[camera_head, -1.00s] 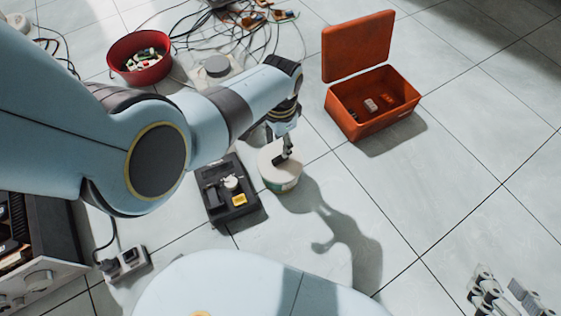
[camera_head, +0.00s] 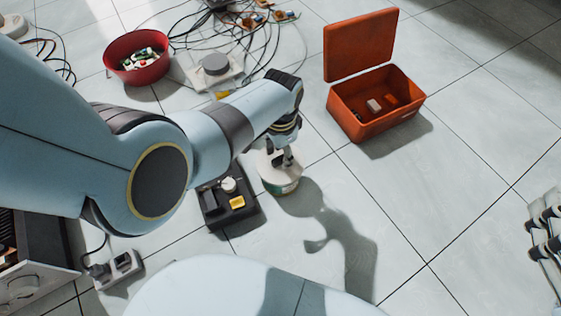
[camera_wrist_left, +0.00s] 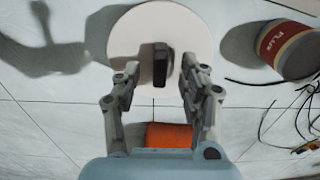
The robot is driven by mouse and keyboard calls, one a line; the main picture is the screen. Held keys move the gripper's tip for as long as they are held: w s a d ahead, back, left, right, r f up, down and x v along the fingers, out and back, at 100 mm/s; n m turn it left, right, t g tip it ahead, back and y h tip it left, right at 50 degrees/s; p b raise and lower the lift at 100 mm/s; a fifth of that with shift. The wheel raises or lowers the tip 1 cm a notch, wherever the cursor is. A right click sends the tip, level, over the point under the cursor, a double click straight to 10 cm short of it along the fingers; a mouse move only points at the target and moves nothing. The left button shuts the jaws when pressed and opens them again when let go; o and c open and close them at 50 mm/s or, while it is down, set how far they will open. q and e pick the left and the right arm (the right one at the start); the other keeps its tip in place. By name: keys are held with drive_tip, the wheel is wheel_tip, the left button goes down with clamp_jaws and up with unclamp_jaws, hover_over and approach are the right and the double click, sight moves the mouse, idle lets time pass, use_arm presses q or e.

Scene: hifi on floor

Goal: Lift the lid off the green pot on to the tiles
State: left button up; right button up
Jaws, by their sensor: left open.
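The green pot (camera_head: 284,187) stands on the tiles, a pale round pot with a green band, left of the orange box. Its flat cream lid (camera_head: 266,172) lies on top and shows as a disc in the left wrist view (camera_wrist_left: 122,40). A dark upright knob (camera_wrist_left: 160,62) rises from the lid's middle. My left gripper (camera_head: 283,158) is over the lid, open, with one finger on each side of the knob and gaps between in the wrist view (camera_wrist_left: 157,75). My right gripper (camera_head: 546,235) seems to show at the right edge, cut off; its opening is unclear.
An open orange box (camera_head: 372,119) stands behind right. A black tray (camera_head: 217,212) with small parts is close left of the pot. A red bowl (camera_head: 139,70) and cables lie behind. A labelled tin (camera_wrist_left: 287,50) shows in the wrist view. Tiles right of the pot are clear.

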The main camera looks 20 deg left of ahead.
use_arm(q)
drive_tip(key=shift+f+b, duration=0.4)
drive_tip(key=shift+f, duration=0.25)
use_arm(e)
wheel_tip(320, 180, up, 7)
drive_tip(key=w+t+y, duration=0.1)
drive_tip(key=w+t, duration=0.1)
drive_tip(key=shift+w+a+f+n+t, duration=0.2)
drive_tip(key=shift+w+a+n+t, duration=0.1)
drive_tip(key=shift+a+t, duration=0.1)
use_arm(q)
clamp_jaws()
